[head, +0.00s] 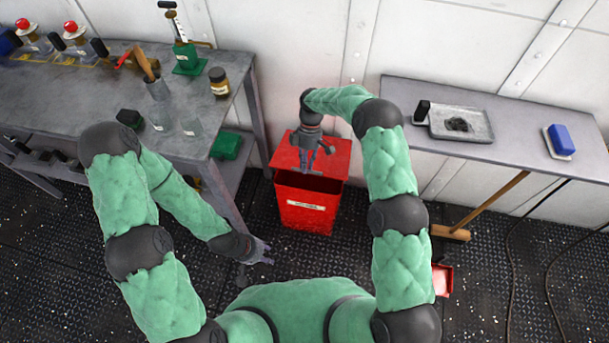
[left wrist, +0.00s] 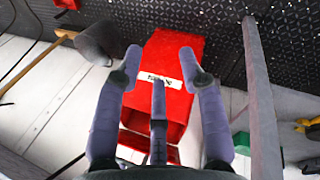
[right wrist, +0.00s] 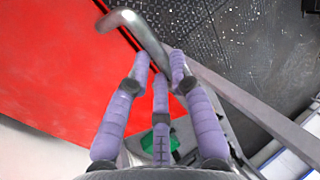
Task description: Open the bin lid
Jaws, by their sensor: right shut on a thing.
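The red bin (head: 308,208) stands against the wall between two tables. Its lid (head: 285,156) is partly raised, with a dark gap between it and the front wall. The bin and the gap also show in the left wrist view (left wrist: 172,50). My right gripper (head: 312,170) is above the lid's front edge, shut on the bent grey handle (right wrist: 145,32), whose grasped part is mostly hidden by the fingers. My left gripper (head: 266,254) is low, to the left and in front of the bin, with its fingers spread and empty, apart from the bin.
A workbench (head: 105,90) with bottles, tools and a green-based pump stands left. A side table (head: 440,95) with a tray (head: 460,124) and a blue block (head: 561,139) is right. A broom (head: 490,205) and a red dustpan (head: 442,280) are right of the bin.

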